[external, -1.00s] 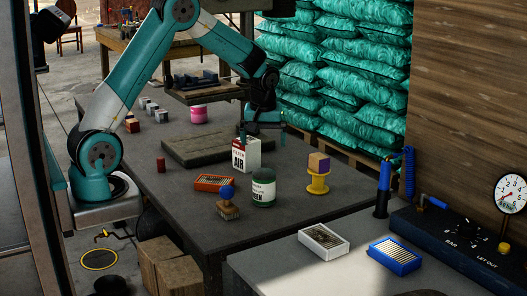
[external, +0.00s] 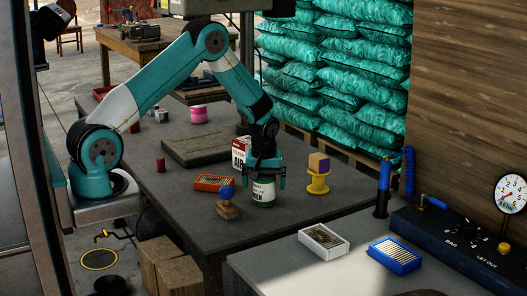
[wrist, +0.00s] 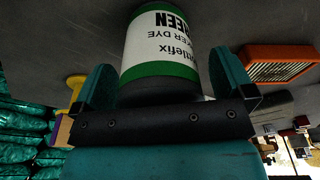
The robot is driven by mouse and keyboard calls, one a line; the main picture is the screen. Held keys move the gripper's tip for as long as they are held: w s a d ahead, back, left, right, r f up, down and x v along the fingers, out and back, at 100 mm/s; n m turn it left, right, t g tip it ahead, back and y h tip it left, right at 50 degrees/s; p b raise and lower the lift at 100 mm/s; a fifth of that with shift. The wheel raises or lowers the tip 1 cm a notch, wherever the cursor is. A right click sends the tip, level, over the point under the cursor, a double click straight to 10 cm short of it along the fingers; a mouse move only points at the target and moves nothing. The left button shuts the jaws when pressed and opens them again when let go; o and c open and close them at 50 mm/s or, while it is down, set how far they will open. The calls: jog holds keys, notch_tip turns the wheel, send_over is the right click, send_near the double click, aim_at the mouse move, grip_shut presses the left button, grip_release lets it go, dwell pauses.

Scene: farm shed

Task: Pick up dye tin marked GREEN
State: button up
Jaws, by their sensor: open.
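The dye tin (external: 263,197) is white with green bands and stands upright on the dark table. In the wrist view the tin (wrist: 160,42) shows the word GREEN, upside down in the picture. My gripper (external: 265,183) is open, pointing down over the tin, with a finger on each side of it. In the wrist view the tin sits between the two teal fingers of my gripper (wrist: 162,75), with the near end partly hidden behind the dark palm bar. I cannot tell whether the fingers touch it.
A white and red AIR box (external: 239,153) stands just behind the tin. A blue-knobbed brush (external: 227,203) and an orange slatted box (external: 214,183) are close on the left.

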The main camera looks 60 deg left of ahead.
jog(key=c, duration=1.2)
